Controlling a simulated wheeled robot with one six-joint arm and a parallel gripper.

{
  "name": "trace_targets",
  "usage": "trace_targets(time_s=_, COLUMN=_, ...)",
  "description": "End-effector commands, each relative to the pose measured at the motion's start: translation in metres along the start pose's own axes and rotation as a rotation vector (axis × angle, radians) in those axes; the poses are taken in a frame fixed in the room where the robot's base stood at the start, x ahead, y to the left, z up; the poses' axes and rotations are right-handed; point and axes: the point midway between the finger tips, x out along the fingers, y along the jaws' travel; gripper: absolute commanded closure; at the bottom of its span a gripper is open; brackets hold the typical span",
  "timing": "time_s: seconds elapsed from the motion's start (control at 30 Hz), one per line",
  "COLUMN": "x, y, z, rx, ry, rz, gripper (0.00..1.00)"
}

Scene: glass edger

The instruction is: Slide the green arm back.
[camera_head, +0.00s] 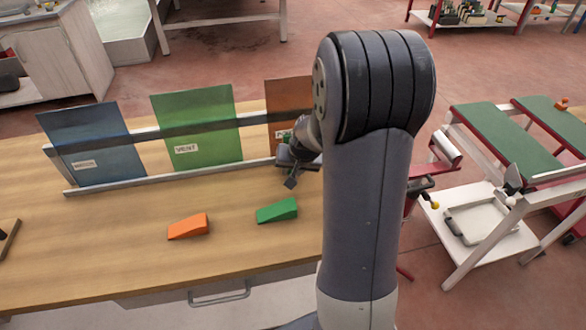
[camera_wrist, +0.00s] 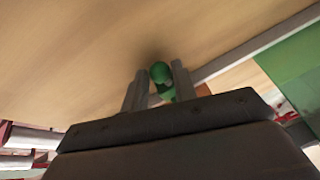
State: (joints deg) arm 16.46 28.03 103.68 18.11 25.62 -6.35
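In the wrist view, a rounded green piece (camera_wrist: 160,73) sits between the two fingertips of my gripper (camera_wrist: 159,78), close to both. I cannot tell whether the fingers press on it, and its far end is hidden. I take it to be part of the green arm, though no arm shape shows. In the head view my gripper (camera_head: 292,168) is by the right end of the panel rack, partly behind my own arm.
A rack rail (camera_head: 170,176) holds blue (camera_head: 90,140), green (camera_head: 197,125) and brown panels (camera_head: 288,100). A green wedge (camera_head: 277,210) and an orange wedge (camera_head: 188,226) lie on the wooden bench (camera_head: 120,250). The bench front is mostly clear.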

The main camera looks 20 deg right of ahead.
Motion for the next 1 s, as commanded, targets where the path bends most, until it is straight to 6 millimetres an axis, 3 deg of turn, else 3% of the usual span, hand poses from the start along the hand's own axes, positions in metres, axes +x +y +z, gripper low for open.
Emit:
trace_targets(time_s=0.3, x=0.0, y=0.0, z=0.0, rx=0.0, ry=0.0, rz=0.0, gripper=1.0)
trace_targets(time_s=0.67, x=0.0, y=0.003, z=-0.001, rx=0.001, ry=0.001, rz=0.0, gripper=1.0)
trace_targets(time_s=0.83, x=0.001, y=0.023, z=-0.005, rx=0.005, ry=0.004, rz=0.001, gripper=1.0)
trace_targets(time_s=1.0, x=-0.002, y=0.062, z=-0.015, rx=0.008, ry=0.006, rz=0.002, gripper=1.0)
